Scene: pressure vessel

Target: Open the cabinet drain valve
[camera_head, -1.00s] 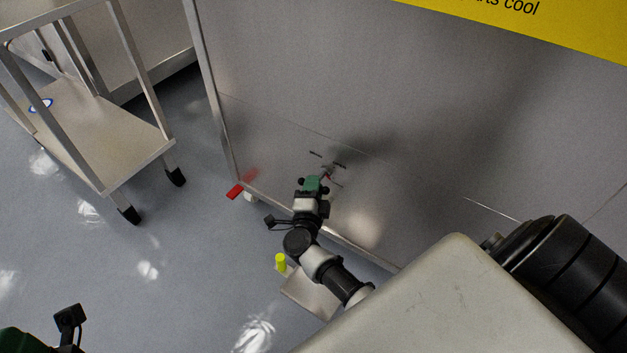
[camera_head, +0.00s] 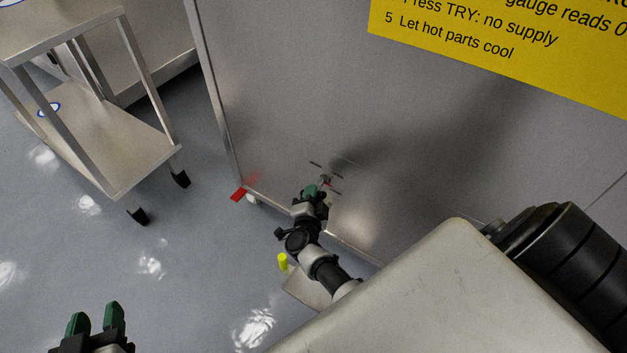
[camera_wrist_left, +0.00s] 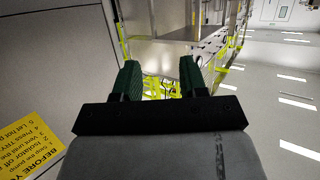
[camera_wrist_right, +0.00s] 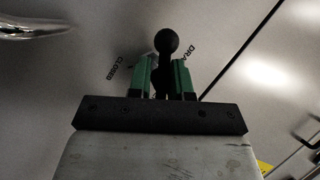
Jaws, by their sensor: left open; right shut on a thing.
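The steel cabinet (camera_head: 300,90) fills the middle and right of the head view. The drain valve (camera_head: 325,179) is a small fitting low on its front, with tiny markings around it. My right gripper (camera_head: 318,188) is at the valve. In the right wrist view, its green fingers are shut on the black ball-ended valve handle (camera_wrist_right: 167,42). Lettering reading "CLOSED" is left of the handle, and partly hidden lettering starting "DRA" is right of it. My left gripper (camera_head: 96,312) is open and empty at the lower left, away from the cabinet.
A metal cart (camera_head: 95,150) stands at the left on open grey floor. A red piece (camera_head: 238,194) is at the cabinet's lower left corner. A yellow cylinder (camera_head: 282,262) stands near my right arm. A yellow sign (camera_head: 480,40) is on the cabinet front.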

